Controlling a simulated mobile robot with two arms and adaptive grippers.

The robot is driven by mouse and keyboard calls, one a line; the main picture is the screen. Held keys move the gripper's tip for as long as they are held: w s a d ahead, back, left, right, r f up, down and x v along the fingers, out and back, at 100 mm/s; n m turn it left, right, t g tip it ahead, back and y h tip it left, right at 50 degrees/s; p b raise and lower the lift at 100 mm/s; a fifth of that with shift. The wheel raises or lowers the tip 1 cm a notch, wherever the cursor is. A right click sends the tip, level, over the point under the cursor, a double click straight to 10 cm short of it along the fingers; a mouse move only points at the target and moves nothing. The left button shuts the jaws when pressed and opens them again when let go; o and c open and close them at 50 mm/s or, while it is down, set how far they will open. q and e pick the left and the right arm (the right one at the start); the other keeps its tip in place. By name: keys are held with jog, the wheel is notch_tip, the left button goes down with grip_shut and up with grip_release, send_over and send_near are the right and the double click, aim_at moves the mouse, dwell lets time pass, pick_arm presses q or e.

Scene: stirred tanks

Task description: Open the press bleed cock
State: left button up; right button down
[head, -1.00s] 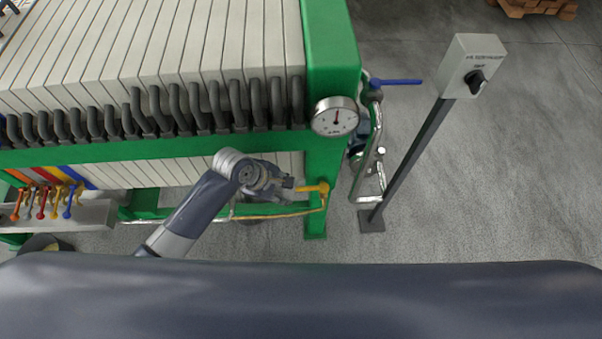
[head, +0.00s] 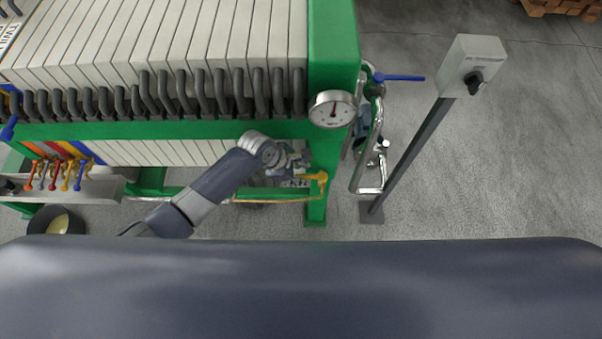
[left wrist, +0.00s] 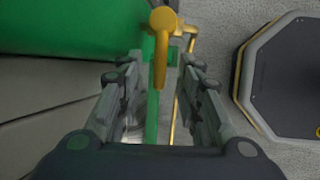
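The yellow cock (head: 318,178) sits on the green front leg of the press (head: 316,208), below the round gauge (head: 332,109). Its handle (left wrist: 160,60) shows in the left wrist view, pointing toward me between the two fingers. My left gripper (head: 301,168) is beside the cock, just left of the leg. In the left wrist view my left gripper (left wrist: 158,85) is open, with a gap on both sides of the handle. In the head view the fingers overlap part of the handle. My right gripper is out of view.
A thin yellow pipe (head: 270,201) runs left from the cock. A blue lever (head: 400,77) and bare pipework stand right of the leg. A control box on a post (head: 472,65) stands further right. Coloured cocks (head: 64,178) and a bowl (head: 55,222) are at left.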

pick_arm(q)
jog(key=shift+x, duration=0.85)
grip_shut()
